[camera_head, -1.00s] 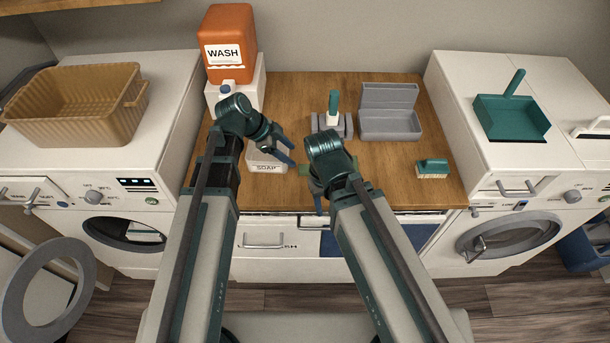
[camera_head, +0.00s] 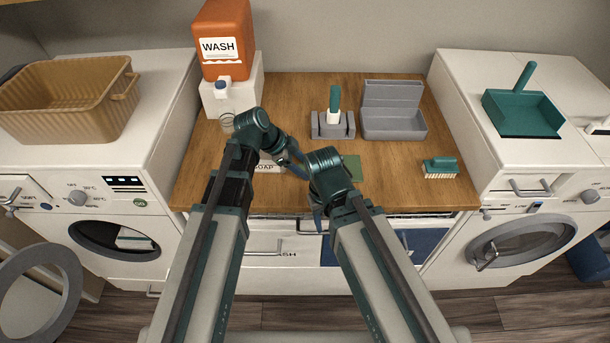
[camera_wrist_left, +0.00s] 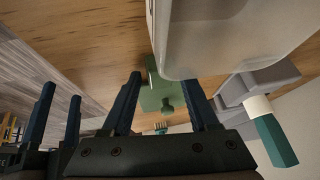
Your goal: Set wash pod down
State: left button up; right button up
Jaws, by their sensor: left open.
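My left gripper (camera_head: 292,156) is over the counter beside the white soap box (camera_head: 268,167), which is partly hidden by my left arm. In the left wrist view its two dark fingers (camera_wrist_left: 165,95) are apart with nothing held between them. The flat green piece (camera_head: 352,167) also shows behind my right arm. My right gripper (camera_head: 318,214) hangs at the counter's front edge; its fingers look apart and empty in the left wrist view (camera_wrist_left: 58,110).
The orange WASH dispenser (camera_head: 224,42) stands back left. A grey holder (camera_head: 345,128) with a green-handled tool, an open grey case (camera_head: 393,122) and a green brush (camera_head: 440,166) are on the wooden counter (camera_head: 300,90). Washers (camera_head: 518,225) flank it. The counter's right side has free room.

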aim_at(302, 168)
pick_arm(q)
grip_shut()
dwell(0.3)
notch_tip(302, 168, up, 10)
jog(key=p, duration=1)
jog(key=shift+f, duration=0.15)
